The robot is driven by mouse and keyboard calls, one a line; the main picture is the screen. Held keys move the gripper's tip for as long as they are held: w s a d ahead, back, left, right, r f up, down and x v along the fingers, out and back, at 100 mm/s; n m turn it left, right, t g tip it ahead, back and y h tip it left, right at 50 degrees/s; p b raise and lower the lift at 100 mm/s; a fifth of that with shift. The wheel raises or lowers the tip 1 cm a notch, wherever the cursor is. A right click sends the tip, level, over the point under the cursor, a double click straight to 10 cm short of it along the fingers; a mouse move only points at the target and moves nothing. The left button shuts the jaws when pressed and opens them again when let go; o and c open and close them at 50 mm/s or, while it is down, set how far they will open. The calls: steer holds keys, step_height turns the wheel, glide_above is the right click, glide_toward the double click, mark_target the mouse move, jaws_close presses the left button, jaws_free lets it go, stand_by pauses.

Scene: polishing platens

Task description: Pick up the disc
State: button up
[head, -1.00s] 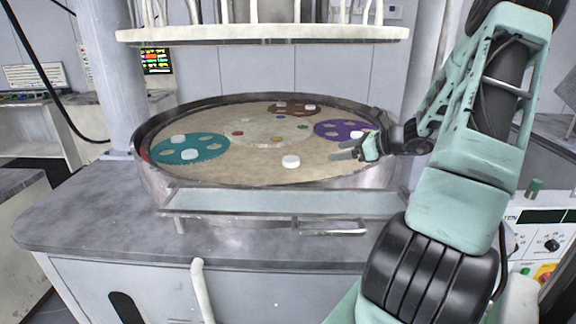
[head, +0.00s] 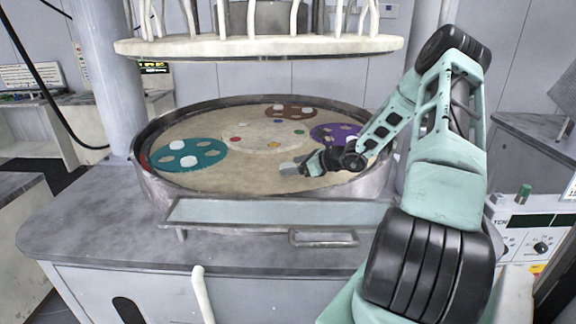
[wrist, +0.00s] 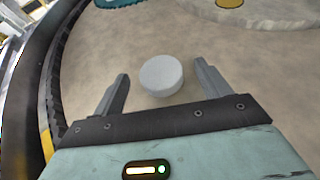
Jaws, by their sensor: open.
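A pale grey-white disc (wrist: 161,76) lies flat on the tan platen in the wrist view. It sits between and slightly ahead of my gripper's two fingers, with a gap on each side. My gripper (wrist: 161,90) is open and empty. In the head view my gripper (head: 290,168) is low over the front right part of the platen (head: 235,178). It hides most of the disc there, and I cannot tell its height above the surface.
Teal (head: 212,153), brown (head: 290,107) and purple (head: 325,131) carriers with pale discs lie on the platen. A dark metal rim (head: 160,183) surrounds it. A white overhead plate (head: 260,46) hangs above. A shallow tray (head: 270,213) is in front.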

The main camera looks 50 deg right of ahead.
steer(key=shift+w+a+f, duration=0.1)
steer(key=shift+w+f, duration=0.15)
steer(key=shift+w, duration=0.2)
steer(key=c, duration=1.1)
